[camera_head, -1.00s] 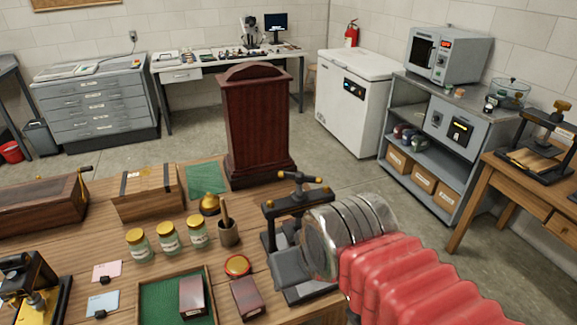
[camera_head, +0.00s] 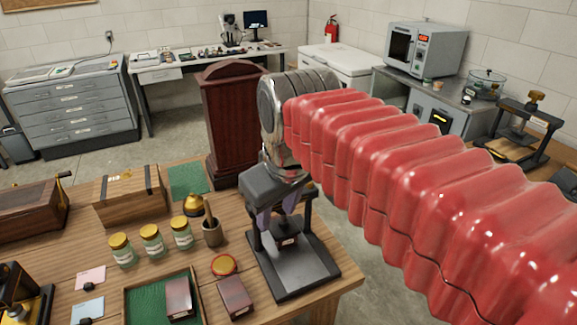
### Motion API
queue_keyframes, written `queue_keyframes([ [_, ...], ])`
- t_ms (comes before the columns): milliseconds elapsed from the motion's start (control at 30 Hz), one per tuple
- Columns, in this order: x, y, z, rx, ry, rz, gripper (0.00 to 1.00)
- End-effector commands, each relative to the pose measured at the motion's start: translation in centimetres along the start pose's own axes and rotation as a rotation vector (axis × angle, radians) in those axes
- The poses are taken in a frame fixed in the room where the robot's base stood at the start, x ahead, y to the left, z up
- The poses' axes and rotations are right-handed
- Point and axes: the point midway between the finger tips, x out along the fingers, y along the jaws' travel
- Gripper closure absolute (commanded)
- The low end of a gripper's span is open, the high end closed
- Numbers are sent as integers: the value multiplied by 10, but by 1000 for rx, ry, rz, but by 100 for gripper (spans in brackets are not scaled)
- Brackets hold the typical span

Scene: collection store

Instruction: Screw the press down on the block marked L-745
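A black press (camera_head: 300,275) stands at the right corner of the wooden table. My gripper (camera_head: 279,222) points down in front of and over its upper part, hiding the screw handle. Its purple-grey fingers are partly visible between the press posts. I cannot tell their gap or whether they touch the handle. A small dark reddish piece with a pale label (camera_head: 288,241) shows low inside the press frame. A dark red block (camera_head: 180,298) lies in the green-lined tray, and another dark red block (camera_head: 235,297) lies beside it. No marking L-745 is readable.
Jars (camera_head: 151,241), a mortar (camera_head: 212,232), a brass bell (camera_head: 193,204) and a round red-rimmed tin (camera_head: 223,265) stand left of the press. A tall wooden cabinet (camera_head: 232,120) rises behind. Another press (camera_head: 515,135) stands on the right table.

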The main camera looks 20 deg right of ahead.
Motion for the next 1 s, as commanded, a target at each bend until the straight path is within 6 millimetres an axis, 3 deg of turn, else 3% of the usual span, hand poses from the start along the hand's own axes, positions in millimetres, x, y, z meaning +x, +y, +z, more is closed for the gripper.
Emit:
queue_keyframes([
  [100, -11, 16, -25, -75, -43, -9, 63],
  [500, -35, 71, -96, -338, -171, -71, 63],
  [800, -38, 113, -137, -532, -249, -151, 63],
  [1000, -36, 135, -153, -632, -283, -203, 63],
])
